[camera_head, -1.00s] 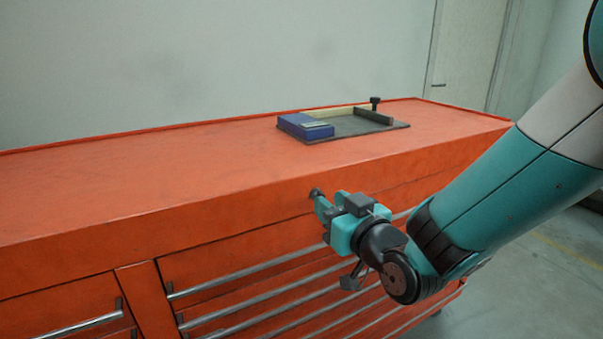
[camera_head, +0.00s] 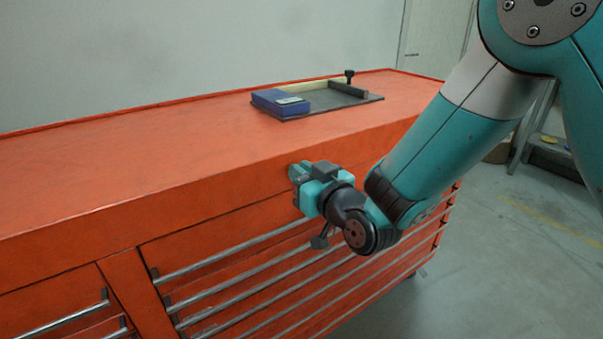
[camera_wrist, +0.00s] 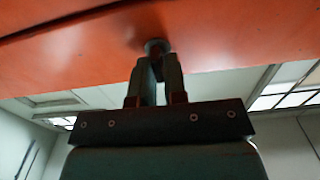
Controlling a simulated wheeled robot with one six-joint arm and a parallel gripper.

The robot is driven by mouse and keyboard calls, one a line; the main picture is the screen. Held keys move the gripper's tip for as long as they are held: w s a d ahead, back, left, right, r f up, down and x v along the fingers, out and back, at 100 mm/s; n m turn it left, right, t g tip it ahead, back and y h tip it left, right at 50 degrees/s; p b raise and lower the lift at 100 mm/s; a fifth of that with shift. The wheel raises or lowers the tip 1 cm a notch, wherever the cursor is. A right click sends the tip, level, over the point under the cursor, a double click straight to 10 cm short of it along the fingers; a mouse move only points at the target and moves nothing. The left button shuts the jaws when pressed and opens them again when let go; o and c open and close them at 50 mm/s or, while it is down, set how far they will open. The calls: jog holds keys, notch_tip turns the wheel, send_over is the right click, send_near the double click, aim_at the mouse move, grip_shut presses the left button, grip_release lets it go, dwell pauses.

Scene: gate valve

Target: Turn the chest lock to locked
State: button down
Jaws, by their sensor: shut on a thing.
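The orange tool chest (camera_head: 150,200) fills the left and middle of the head view. Its lock (camera_wrist: 157,47) shows in the wrist view as a small round dark metal piece on the orange front face. My gripper (camera_wrist: 157,65) is shut on the lock, one finger on each side of it. In the head view my gripper (camera_head: 297,175) is against the chest's upper front, below the top edge, and hides the lock. The lock's turn position cannot be made out.
On the chest top lie a blue box (camera_head: 280,101) and a dark tray-like plate (camera_head: 335,98) with a black knob (camera_head: 349,75). Drawers with long metal handles (camera_head: 235,250) run below my gripper. Open floor (camera_head: 480,270) lies to the right.

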jog(key=shift+w+m, duration=0.1)
jog(key=shift+m, duration=0.2)
jog(key=shift+w+d+f+m+p, duration=0.15)
jog(key=shift+m+p, duration=0.1)
jog(key=shift+m, duration=2.65)
jog(key=shift+d+f+m+p, duration=0.2)
jog(key=shift+m, duration=2.7)
jog(key=shift+w+d+f+m+p, duration=0.15)
jog(key=shift+m+p, duration=0.1)
jog(key=shift+m, duration=2.65)
jog(key=c, duration=1.2)
grip_release()
jog(key=shift+c, duration=0.2)
jog(key=shift+s, duration=0.1)
